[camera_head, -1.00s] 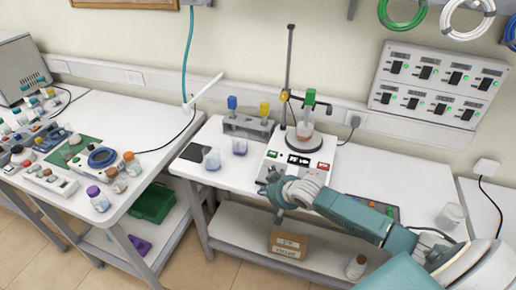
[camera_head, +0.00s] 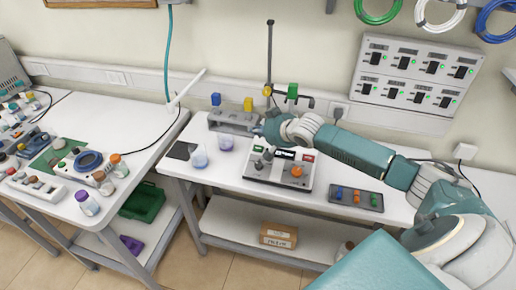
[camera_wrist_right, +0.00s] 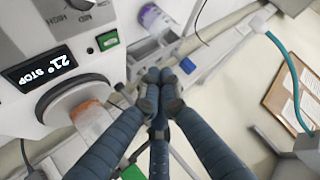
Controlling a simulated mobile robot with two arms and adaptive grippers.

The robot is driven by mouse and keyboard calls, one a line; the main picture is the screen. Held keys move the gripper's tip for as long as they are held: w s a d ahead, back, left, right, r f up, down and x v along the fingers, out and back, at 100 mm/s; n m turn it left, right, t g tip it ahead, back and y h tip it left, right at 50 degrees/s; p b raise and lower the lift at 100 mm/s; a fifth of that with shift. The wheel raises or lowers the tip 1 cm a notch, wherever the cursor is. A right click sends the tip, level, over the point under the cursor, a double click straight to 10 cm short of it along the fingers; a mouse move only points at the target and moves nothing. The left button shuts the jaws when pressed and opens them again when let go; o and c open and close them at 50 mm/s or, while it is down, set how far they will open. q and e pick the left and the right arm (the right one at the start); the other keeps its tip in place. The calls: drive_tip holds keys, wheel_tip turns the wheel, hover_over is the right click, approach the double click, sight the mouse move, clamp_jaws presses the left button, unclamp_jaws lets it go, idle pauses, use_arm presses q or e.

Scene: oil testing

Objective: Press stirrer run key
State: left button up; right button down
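The stirrer (camera_head: 276,172) stands on the right bench, a white box with a dark display and a knob on its front. Its green key (camera_head: 258,148) is just below my right gripper (camera_head: 262,130) in the head view. The right wrist view shows the green key (camera_wrist_right: 107,40) beside the display (camera_wrist_right: 40,68), which reads 21° STOP. My right gripper's fingers (camera_wrist_right: 158,82) are drawn together and hold nothing. In that view the fingertips lie right of the key, apparently apart from it. My left gripper is out of view.
A rack (camera_head: 232,121) with a blue and a yellow top stands behind left. Two beakers (camera_head: 198,158) (camera_head: 226,142) stand left of the stirrer. A tall stand (camera_head: 269,60) rises behind. A dark tray (camera_head: 355,197) lies right. The bench's front left is clear.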

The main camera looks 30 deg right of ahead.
sight(255, 145)
drive_tip(key=f+b, duration=0.2)
drive_tip(key=w+d+f+b, duration=0.1)
drive_tip(key=f+b, duration=0.3)
drive_tip(key=shift+w+d+f+b, duration=0.15)
drive_tip(key=shift+d+b, duration=0.1)
drive_tip(key=shift+b, duration=0.15)
drive_tip(key=shift+w+d+f+b, duration=0.2)
drive_tip(key=shift+f+b, duration=0.1)
drive_tip(key=shift+f, duration=0.2)
drive_tip(key=shift+w+d+f+b, duration=0.15)
drive_tip(key=shift+f+b, duration=0.1)
drive_tip(key=shift+f, duration=0.2)
drive_tip(key=shift+f, duration=0.1)
idle(0.4)
drive_tip(key=shift+w+d+f, duration=0.1)
drive_tip(key=shift+f, duration=0.25)
drive_tip(key=shift+d+f+b, duration=0.1)
drive_tip(key=shift+f+b, duration=0.2)
drive_tip(key=shift+f, duration=0.1)
idle(0.5)
idle(0.4)
drive_tip(key=shift+a+r+p, duration=0.25)
drive_tip(key=shift+r+p, duration=0.5)
drive_tip(key=shift+p, duration=0.35)
